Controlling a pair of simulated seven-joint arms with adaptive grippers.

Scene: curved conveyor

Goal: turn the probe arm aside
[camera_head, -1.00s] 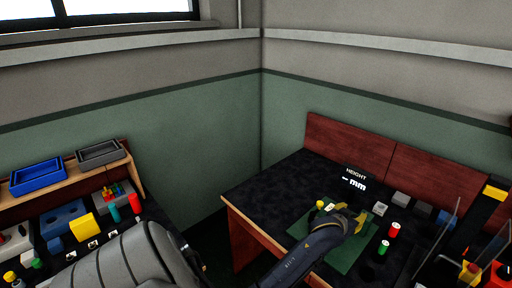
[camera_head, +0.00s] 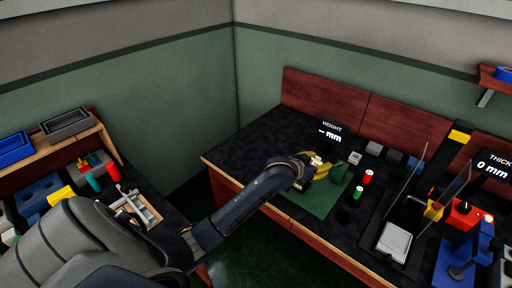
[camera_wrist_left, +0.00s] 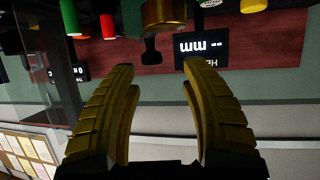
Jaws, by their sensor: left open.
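The height gauge's display (camera_head: 331,131) reads "HEIGHT -- mm" at the back of the dark table; it shows upside down in the left wrist view (camera_wrist_left: 203,45). My left gripper (camera_head: 320,166) is over the green mat (camera_head: 312,201), in front of the display. Its yellow fingers are apart with nothing between them in the left wrist view (camera_wrist_left: 160,105). Beyond the fingertips there, a brass cylinder (camera_wrist_left: 163,12) and a dark stem (camera_wrist_left: 151,50) show; I cannot tell whether they belong to the probe arm. In the head view the gripper hides much of that spot. My right gripper is out of view.
A red cylinder (camera_head: 367,177) and a green cylinder (camera_head: 358,193) stand right of the mat. Clear panels (camera_head: 455,177) and a thickness display (camera_head: 495,163) are at the right. The table's left part is bare.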

